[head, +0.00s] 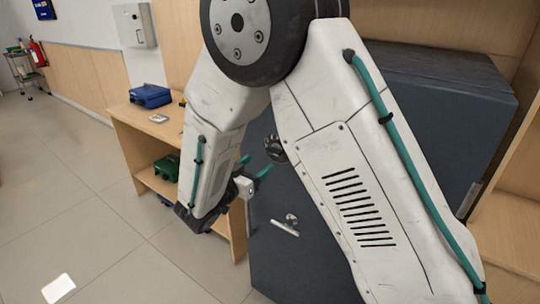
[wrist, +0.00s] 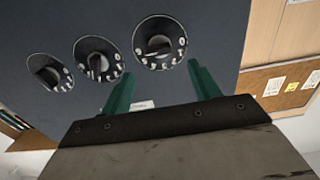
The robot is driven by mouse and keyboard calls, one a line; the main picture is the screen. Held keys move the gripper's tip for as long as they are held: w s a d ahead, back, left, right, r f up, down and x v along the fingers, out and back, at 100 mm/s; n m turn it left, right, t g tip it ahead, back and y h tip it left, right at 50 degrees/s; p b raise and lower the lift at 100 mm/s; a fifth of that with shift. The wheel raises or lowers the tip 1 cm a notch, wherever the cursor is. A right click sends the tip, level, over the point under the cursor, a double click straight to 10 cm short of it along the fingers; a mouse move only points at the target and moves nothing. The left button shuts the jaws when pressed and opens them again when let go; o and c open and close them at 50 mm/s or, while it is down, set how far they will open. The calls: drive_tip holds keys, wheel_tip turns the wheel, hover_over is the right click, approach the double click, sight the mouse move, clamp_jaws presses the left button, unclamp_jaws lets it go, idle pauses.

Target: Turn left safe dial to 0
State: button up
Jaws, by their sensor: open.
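The dark safe (head: 305,265) shows in the head view behind my arm, with one round black dial (head: 275,148) and a metal handle (head: 285,228) visible on its front. In the wrist view its face carries a row of three dials: the leftmost in the picture (wrist: 50,72), the middle one (wrist: 98,60) and the rightmost (wrist: 160,43). Each has a dark knob in a pale-marked ring; the marks are too small to read. My gripper (head: 254,167) has its green fingers spread and empty. In the wrist view the gripper (wrist: 160,75) points nearest the rightmost dial, touching none.
A wooden shelf unit (head: 120,116) stands left of the safe, with a blue case (head: 150,96) on top and a green case (head: 167,167) below. Open tiled floor (head: 90,220) lies to the left. My arm hides much of the safe's front.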

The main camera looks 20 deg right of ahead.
sight(272, 153)
drive_tip(key=x, duration=0.7)
drive_tip(key=c, duration=1)
